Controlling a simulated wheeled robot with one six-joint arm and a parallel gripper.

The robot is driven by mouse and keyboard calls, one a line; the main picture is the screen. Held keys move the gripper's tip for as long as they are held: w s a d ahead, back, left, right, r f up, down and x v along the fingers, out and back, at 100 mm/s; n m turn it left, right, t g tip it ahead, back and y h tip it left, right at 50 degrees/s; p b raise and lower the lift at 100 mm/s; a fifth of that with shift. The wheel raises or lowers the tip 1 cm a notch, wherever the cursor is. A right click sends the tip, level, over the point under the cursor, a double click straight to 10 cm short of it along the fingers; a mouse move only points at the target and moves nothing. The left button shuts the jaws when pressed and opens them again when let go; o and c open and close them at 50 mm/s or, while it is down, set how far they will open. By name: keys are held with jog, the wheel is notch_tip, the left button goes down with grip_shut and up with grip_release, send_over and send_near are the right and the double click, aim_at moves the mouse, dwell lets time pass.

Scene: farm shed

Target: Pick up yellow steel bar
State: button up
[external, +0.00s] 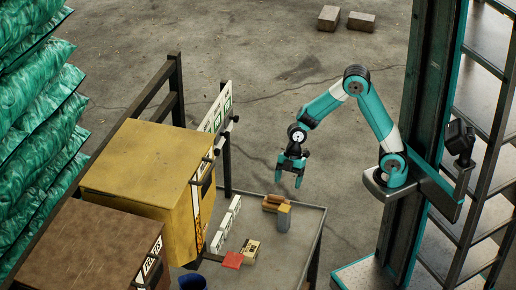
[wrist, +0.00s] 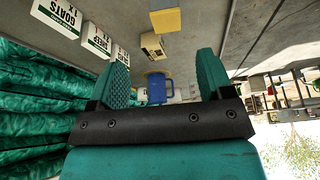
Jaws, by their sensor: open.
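An upright block (external: 284,218) with a yellowish top and a grey-looking near side stands on the table near its right edge. It is the likeliest yellow steel bar, and a yellow face (wrist: 165,20) shows at the top of the wrist view. My gripper (external: 289,177) points down with its fingers apart and empty, above and apart from the block. In the wrist view my two teal fingers (wrist: 165,60) are spread wide, with nothing between them touching.
Tan pieces (external: 275,202) lie beside the block. A small labelled box (external: 250,249), a red piece (external: 232,260), and a blue mug (wrist: 159,88) are on the table (external: 308,228). White signs (external: 217,243) and a large yellow box (external: 145,170) stand left.

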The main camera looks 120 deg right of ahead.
aim_at(285, 207)
jog(key=b+x, duration=0.1)
jog(key=x, duration=0.7)
jog(key=shift+a+b+x, duration=0.2)
jog(key=shift+x, duration=1.15)
jog(key=shift+a+b+x, duration=0.2)
jog(key=shift+x, duration=1.2)
jog(key=shift+s, duration=0.15)
jog(key=shift+c, duration=0.2)
jog(key=shift+r, duration=0.1)
jog(key=c, duration=1.1)
